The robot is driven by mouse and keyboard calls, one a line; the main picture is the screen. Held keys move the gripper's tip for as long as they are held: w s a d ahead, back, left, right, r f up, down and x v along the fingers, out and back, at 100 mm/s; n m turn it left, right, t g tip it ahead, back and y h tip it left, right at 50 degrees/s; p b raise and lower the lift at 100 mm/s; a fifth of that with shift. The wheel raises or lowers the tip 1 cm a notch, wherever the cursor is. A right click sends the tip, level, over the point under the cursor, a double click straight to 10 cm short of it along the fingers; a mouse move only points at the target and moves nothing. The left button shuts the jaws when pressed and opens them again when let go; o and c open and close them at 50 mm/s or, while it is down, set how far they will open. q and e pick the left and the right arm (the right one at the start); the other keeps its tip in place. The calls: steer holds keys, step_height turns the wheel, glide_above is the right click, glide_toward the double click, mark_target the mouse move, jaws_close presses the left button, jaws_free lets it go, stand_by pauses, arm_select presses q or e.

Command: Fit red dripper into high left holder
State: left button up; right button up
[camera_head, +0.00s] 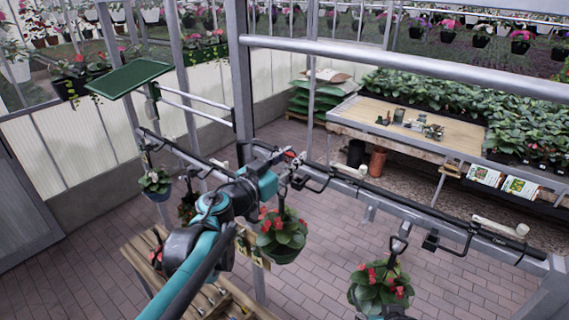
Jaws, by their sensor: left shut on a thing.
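My left arm reaches in from the bottom left, and my left gripper (287,167) is at the metal rail near the centre. It is shut on a small red dripper (290,155), whose red tip shows at the fingers. Black bracket-like holders sit along the rail, one (318,179) just right of the gripper and another (431,240) farther right. I cannot tell which is the high left holder, or whether the dripper touches one. The fingers hide part of the rail. My right gripper is not in view.
A potted plant with red flowers (282,236) hangs just below the gripper. A wooden table (450,132) stands behind the rail. A metal post (240,75) rises near the gripper.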

arm_select(q)
steer(key=shift+w+d+f+b, duration=0.35)
steer(key=shift+w+d, duration=0.2)
steer(key=shift+w, duration=0.25)
steer(key=shift+w+d+f+b, duration=0.25)
steer(key=shift+w+d, duration=0.25)
steer(key=shift+w, duration=0.25)
stand_by(0.4)
steer(key=shift+f+b, duration=1.3)
steer(key=shift+f, duration=0.1)
steer(key=shift+f+b, duration=1.15)
steer(key=shift+f, duration=0.35)
steer(key=o, duration=0.9)
steer(key=shift+c, duration=0.2)
